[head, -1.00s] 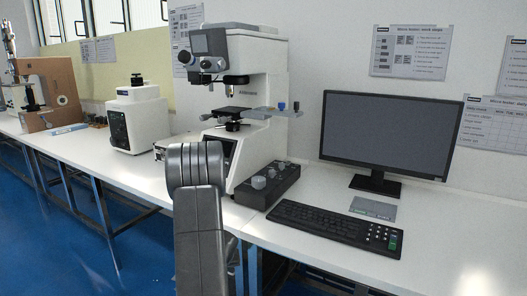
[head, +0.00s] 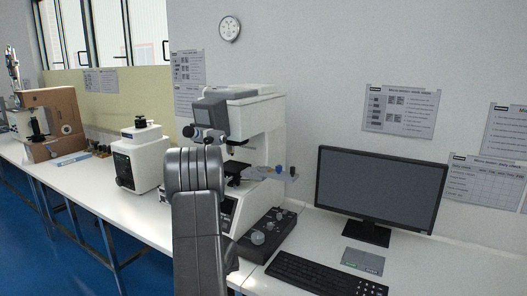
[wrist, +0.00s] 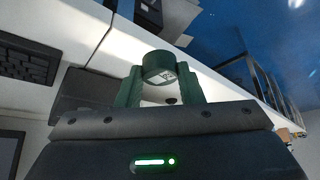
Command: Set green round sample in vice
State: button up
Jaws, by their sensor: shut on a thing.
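In the wrist view, my gripper (wrist: 160,88) is shut on the green round sample (wrist: 158,66), a short dark green cylinder with a pale marked face. It holds the sample between its green fingers, clear of the bench. In the head view, my arm hides the gripper and the sample. The white hardness tester (head: 250,125) stands behind my arm, with a dark stage (head: 237,170) under its head. The vice cannot be told apart there at this size.
A side shelf (head: 282,177) with small blue and grey pieces sticks out from the tester. A control box (head: 265,236), keyboard (head: 325,277) and monitor (head: 380,190) are to the right. A white machine (head: 140,158) stands left, with bare bench (head: 130,212) before it.

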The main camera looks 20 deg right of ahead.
jog(key=r+p, duration=0.1)
jog(key=r, duration=0.1)
jog(key=r+p, duration=0.2)
jog(key=r, duration=0.1)
jog(key=r+p, duration=0.2)
jog(key=shift+w+d+r, duration=0.2)
jog(key=shift+d+r, duration=0.1)
jog(key=shift+d, duration=0.05)
jog(key=shift+d+f+h, duration=0.3)
jog(key=shift+d+f, duration=0.05)
jog(key=shift+d, duration=0.1)
jog(key=shift+a, duration=0.1)
